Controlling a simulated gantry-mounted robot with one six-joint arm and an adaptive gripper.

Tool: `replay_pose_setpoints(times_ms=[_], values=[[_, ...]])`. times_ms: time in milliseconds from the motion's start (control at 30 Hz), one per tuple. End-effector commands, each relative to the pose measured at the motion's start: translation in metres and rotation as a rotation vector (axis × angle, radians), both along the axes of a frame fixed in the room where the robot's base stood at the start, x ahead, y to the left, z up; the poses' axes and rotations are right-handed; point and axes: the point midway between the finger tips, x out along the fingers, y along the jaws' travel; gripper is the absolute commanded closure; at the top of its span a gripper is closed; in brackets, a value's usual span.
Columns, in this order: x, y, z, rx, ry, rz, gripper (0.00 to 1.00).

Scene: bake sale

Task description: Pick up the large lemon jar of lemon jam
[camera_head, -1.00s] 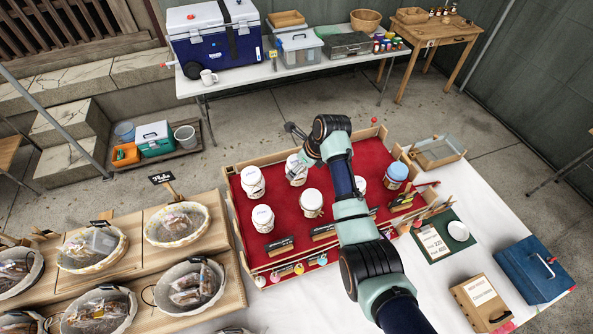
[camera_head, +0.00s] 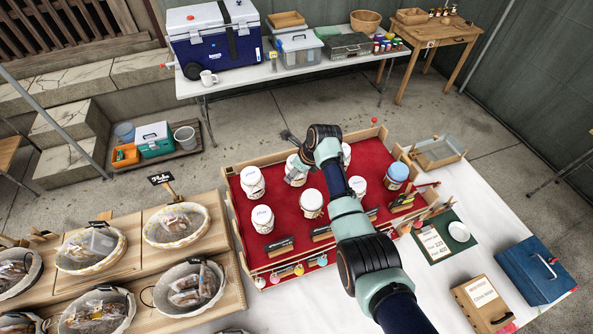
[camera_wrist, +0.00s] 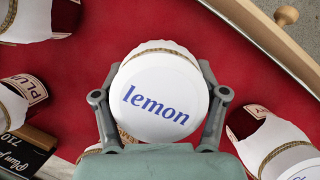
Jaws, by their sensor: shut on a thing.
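A jar with a white top reading "lemon" in blue (camera_wrist: 163,98) fills the middle of the wrist view. My gripper (camera_wrist: 160,96) is shut on it, one finger on each side of the top. In the head view my gripper (camera_head: 298,163) is over this lemon jar (camera_head: 294,178) at the back of the red display tray (camera_head: 285,222). The jar looks upright. Its lower body is hidden in the wrist view, and I cannot tell whether it is clear of the red cloth.
Other white-topped jars stand close by: one at left (camera_head: 252,183), one in front (camera_head: 312,204), one at right (camera_head: 357,186). A blue-topped jar (camera_head: 396,173) is further right. Plum-labelled jars flank mine in the wrist view (camera_wrist: 265,135). The tray has a low wooden rim (camera_head: 233,213).

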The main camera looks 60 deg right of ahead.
Motion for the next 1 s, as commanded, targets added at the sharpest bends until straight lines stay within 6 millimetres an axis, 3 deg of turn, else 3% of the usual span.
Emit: replay_pose_setpoints(times_ms=[300,467,567,800,1000], values=[[0.001,0.0,0.002,-0.001,-0.002,0.0,0.85],[0.001,-0.001,0.015,-0.002,-0.003,0.0,0.85],[0.001,-0.001,0.034,-0.005,-0.004,-0.001,0.85],[0.001,-0.002,0.112,-0.007,-0.006,0.001,0.85],[0.001,-0.001,0.168,-0.004,-0.004,0.0,0.85]])
